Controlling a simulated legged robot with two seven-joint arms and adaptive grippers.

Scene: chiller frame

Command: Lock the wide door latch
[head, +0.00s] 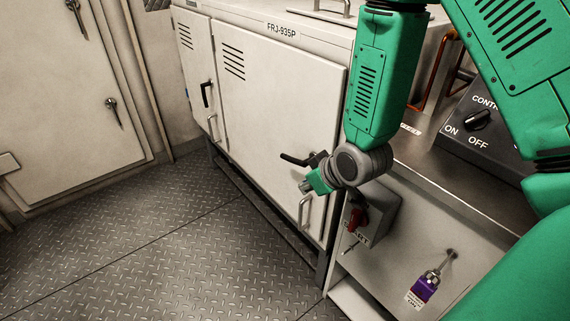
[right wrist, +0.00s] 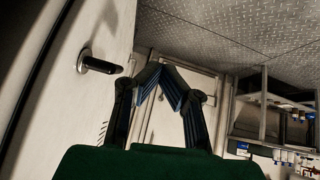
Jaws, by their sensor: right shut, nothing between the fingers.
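The wide door (head: 275,115) of the white cabinet is closed or nearly so in the head view. Its dark latch (head: 295,160) is at the door's right side, with its handle pointing left, roughly level. In the right wrist view the latch (right wrist: 100,65) stands out from the pale door (right wrist: 95,30), left of my fingers and apart from them. My right gripper (head: 306,187) is just below the latch in the head view, partly hidden by its wrist. In the wrist view its fingers (right wrist: 166,72) meet at the tips, empty. My left gripper is not in view.
The narrow door (head: 194,70) has an upright dark latch (head: 206,95). A metal pull handle (head: 304,213) is below my right gripper. A grey box with a red switch (head: 356,219) is close on the right. The plated floor (head: 150,260) in front is clear.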

